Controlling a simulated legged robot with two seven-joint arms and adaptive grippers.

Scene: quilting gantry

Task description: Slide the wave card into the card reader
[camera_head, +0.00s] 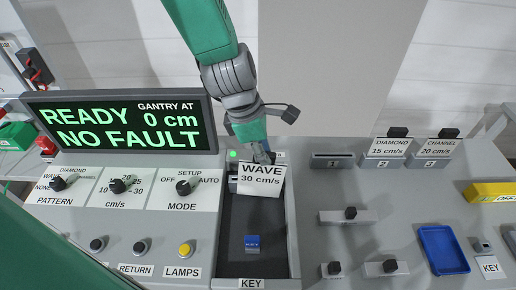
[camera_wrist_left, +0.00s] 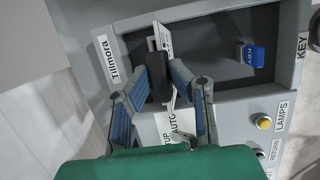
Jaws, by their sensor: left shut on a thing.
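The white wave card (camera_head: 261,180), printed WAVE 30 cm/s, is upright at the back end of the dark recessed tray. My left gripper (camera_head: 264,157) is shut on its top edge; in the left wrist view the fingers (camera_wrist_left: 166,80) close around the card's black grip (camera_wrist_left: 160,78). The card reader (camera_head: 233,170) seems to be the grey part at the tray's back with a green light above it. The card and gripper hide most of it, so I cannot tell whether the card is in the slot. My right gripper is not in view.
A blue KEY block (camera_head: 252,243) lies in the tray (camera_head: 240,215). Rack slot 1 (camera_head: 333,161) is empty; the diamond card (camera_head: 390,147) and channel card (camera_head: 437,147) stand in slots 2 and 3. The display (camera_head: 120,122) reads READY, NO FAULT. Knobs (camera_head: 183,188) stand left of the tray.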

